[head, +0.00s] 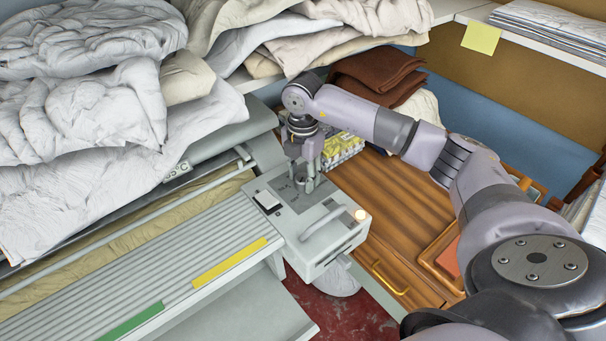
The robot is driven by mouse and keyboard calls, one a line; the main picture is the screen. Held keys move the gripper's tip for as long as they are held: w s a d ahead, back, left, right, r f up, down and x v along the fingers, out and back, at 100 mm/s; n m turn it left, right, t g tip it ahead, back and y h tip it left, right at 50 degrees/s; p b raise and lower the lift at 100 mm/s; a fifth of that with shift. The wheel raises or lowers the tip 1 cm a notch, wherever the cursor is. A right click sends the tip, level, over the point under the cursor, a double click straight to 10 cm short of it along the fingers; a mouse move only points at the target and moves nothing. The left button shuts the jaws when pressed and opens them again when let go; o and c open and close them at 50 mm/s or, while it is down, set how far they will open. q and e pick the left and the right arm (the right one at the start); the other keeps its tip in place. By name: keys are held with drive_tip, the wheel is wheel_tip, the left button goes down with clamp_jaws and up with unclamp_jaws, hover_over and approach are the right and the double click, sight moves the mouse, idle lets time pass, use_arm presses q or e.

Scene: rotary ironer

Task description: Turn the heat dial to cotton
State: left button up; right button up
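The ironer's grey control box (325,233) stands at the right end of the rotary ironer. My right gripper (308,179) points down onto the top of this box, with its fingertips at or just above the panel. The heat dial is mostly hidden by the fingers, so I cannot read its setting or tell whether the fingers touch it. The finger gap is too small to judge. A black switch (267,200) sits on the panel left of the gripper. My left gripper is out of view.
Rumpled white bedding (75,110) is piled over the ironer at left. The slatted feed table (190,255) carries yellow and green strips. A wooden cabinet (385,195) stands right of the box. Brown folded cloths (375,75) lie behind my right arm.

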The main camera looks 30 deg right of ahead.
sight(303, 178)
drive_tip(key=o, duration=0.3)
wheel_tip(303, 178, up, 8)
drive_tip(key=shift+f, duration=0.25)
idle(0.3)
drive_tip(key=shift+s+f, duration=0.1)
drive_tip(key=shift+f, duration=0.05)
idle(0.4)
